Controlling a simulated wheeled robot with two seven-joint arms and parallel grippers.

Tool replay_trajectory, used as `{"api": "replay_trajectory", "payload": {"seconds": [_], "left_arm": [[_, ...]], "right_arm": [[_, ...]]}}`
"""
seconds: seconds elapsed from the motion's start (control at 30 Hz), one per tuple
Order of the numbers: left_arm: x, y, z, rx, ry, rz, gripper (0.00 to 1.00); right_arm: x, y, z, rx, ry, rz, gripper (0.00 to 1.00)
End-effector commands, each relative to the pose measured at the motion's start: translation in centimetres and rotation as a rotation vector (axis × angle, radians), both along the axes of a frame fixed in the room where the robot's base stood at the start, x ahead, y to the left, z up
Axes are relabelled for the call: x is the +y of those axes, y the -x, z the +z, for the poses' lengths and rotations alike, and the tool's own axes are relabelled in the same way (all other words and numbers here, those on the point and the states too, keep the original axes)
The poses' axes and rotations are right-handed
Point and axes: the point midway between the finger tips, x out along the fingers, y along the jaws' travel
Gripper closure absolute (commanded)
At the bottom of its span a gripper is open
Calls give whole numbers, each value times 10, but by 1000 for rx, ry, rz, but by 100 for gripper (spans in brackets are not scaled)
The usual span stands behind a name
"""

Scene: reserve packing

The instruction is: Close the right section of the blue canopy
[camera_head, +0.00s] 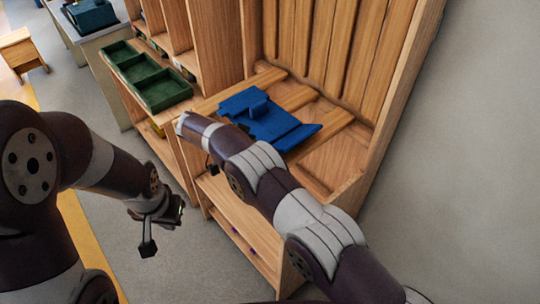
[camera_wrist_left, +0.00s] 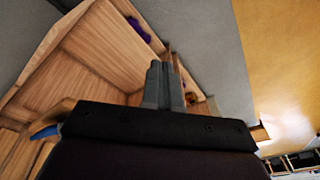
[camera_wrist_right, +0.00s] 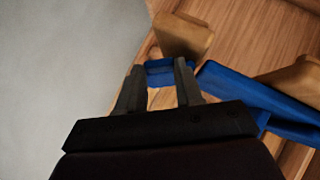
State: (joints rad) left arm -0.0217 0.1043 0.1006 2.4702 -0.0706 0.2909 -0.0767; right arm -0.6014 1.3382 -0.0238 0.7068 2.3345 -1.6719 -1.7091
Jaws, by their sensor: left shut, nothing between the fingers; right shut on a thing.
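The blue canopy (camera_head: 262,122) lies on the wooden rack in the head view, with a small raised block on top and a flap-like part (camera_head: 300,137) at its right. In the right wrist view, my right gripper (camera_wrist_right: 158,80) is shut on a small blue part (camera_wrist_right: 160,68), with a longer blue part (camera_wrist_right: 245,88) to its right. In the head view my right arm crosses in front and the right fingertips cannot be made out. My left gripper (camera_head: 160,222) hangs low, left of the rack and apart from the canopy. Its fingers (camera_wrist_left: 164,85) are together and empty.
A green compartment tray (camera_head: 150,77) stands left of the canopy. The wooden rack (camera_head: 340,195) has a tall slatted back and lower shelves holding small purple items. Wooden blocks (camera_wrist_right: 182,35) are close to my right fingers.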

Motion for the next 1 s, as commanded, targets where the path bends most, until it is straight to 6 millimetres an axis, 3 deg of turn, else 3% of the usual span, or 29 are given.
{"api": "replay_trajectory", "payload": {"seconds": [0.07,0.1,0.17,0.2,0.3,0.33,0.4,0.47,0.53,0.6,0.7,0.8,0.9,1.0], "left_arm": [[0,-38,-36,-49,-38,-179,100],[-3,-62,-61,-92,-55,-309,100],[-15,-91,-107,-167,-64,-529,100],[-27,-104,-139,-227,-55,-675,100],[-73,-112,-218,-426,-1,-1024,100],[-91,-112,-238,-517,4,-1126,100],[-132,-125,-258,-764,-69,-1311,100],[-162,-145,-257,-986,-235,-1423,100],[-192,-165,-242,-1223,-512,-1497,100],[-215,-171,-221,-1411,-832,-1510,100],[-233,-160,-187,-1568,-1291,-1433,100],[-238,-139,-160,-1605,-1665,-1296,100],[-237,-120,-142,-1577,-1907,-1173,100],[-236,-112,-133,-1548,-2023,-1104,100]], "right_arm": [[0,0,0,0,0,0,100],[0,0,0,0,0,0,100],[0,0,0,0,0,0,100],[0,0,0,0,0,0,100],[0,0,0,0,0,0,100],[0,0,0,0,0,0,100],[0,0,0,0,0,0,100],[0,0,0,0,-1,1,100],[0,0,0,0,0,0,100],[0,0,0,0,0,0,100],[0,0,0,0,0,0,100],[0,0,0,0,0,0,100],[0,0,0,0,0,0,100],[0,0,0,0,0,0,100]]}}
